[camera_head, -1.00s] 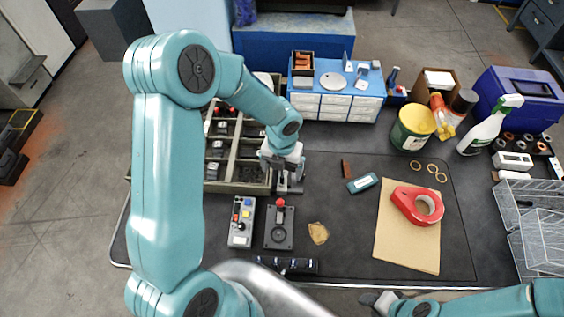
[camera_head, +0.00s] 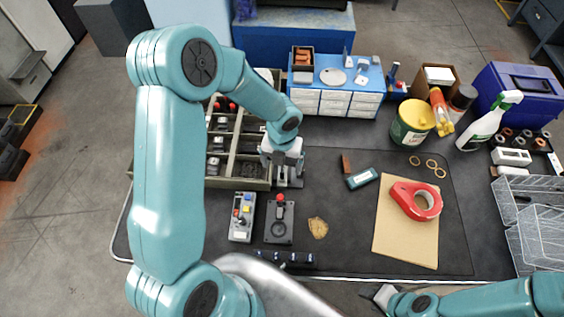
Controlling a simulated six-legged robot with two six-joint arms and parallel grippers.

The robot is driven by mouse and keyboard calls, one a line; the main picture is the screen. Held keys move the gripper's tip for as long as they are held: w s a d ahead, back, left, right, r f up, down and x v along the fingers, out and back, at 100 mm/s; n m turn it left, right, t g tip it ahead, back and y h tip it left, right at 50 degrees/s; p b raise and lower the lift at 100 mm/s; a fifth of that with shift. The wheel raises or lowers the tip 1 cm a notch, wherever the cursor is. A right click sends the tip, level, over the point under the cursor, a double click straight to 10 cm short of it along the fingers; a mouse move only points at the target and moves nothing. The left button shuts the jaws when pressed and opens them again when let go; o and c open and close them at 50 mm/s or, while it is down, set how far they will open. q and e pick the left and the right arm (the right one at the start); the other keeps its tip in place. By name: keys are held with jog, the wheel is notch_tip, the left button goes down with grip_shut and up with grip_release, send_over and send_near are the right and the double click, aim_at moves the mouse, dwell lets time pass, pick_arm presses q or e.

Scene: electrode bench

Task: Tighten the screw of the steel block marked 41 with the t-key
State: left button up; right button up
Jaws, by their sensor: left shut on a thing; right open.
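My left gripper (camera_head: 287,178) points down at the right edge of the compartment tray (camera_head: 240,185). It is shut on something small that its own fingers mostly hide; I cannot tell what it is. No marking can be read, so I cannot tell which is the block marked 41. I cannot make out the t-key for certain. My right gripper (camera_head: 378,296) is open and empty at the front edge of the bench, at the bottom of the view.
A control box (camera_head: 242,217) and a joystick (camera_head: 279,221) stand in front of the tray. A low dark rack (camera_head: 287,260) lies at the front edge. Brown board (camera_head: 405,240) with red tape (camera_head: 415,200) lies right. A blue drawer unit (camera_head: 335,85) stands behind. The middle mat is mostly clear.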

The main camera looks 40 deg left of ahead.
dwell(0.4)
pick_arm(q)
jog(key=shift+r+p, duration=0.2)
jog(key=shift+p, duration=0.15)
jog(key=shift+r+p, duration=0.7)
jog(key=shift+r, duration=0.15)
